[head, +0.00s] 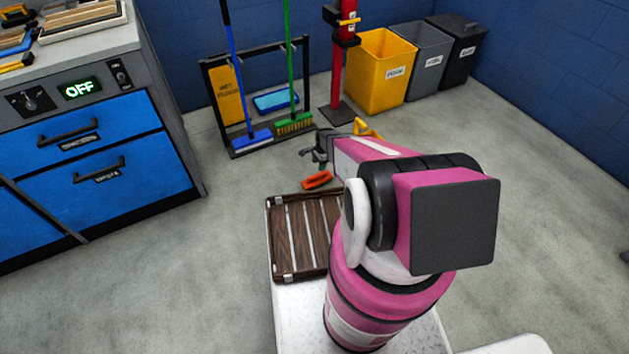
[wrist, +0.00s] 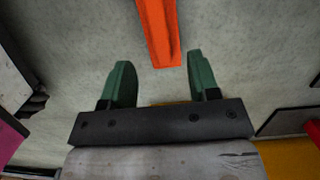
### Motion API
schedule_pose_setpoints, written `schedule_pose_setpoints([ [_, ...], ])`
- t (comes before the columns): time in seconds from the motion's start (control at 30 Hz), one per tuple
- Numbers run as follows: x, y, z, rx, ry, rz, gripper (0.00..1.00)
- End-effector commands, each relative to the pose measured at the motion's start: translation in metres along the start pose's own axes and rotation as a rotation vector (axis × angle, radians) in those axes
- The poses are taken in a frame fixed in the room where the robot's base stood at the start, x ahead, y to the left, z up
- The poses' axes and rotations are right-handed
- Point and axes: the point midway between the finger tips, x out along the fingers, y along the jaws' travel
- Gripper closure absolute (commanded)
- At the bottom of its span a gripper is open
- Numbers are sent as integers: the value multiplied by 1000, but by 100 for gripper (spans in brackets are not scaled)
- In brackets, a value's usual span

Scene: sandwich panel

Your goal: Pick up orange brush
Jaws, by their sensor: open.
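The orange brush (head: 317,180) lies on the grey floor in the head view, just beyond the wooden tray and below my gripper (head: 318,150). In the wrist view, the orange brush (wrist: 160,32) runs down from the top edge, and its lower end lies between and just ahead of the two green fingertips in the picture. My gripper (wrist: 160,72) is open, with nothing held between its fingers. The gap in height between the fingers and the brush cannot be told. The upper part of the brush is cut off in the wrist view.
A brown slatted tray (head: 290,238) sits on my base. Beyond is a black rack (head: 236,153) with a blue broom (head: 250,138) and a green broom (head: 294,124). A red post (head: 337,85) and yellow bin (head: 378,72) stand behind. Blue drawers (head: 100,170) are at left.

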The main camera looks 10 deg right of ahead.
Motion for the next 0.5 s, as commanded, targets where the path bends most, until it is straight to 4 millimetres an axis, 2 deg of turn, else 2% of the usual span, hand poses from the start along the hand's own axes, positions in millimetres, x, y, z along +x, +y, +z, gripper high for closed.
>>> schedule_pose_setpoints([
  [0.2, 33, -1, -1, -1, 0, 0, 45],
  [0.37, 41, 0, -1, -2, 0, 0, 45],
  [0.5, 55, 0, -1, -2, 0, 0, 45],
])
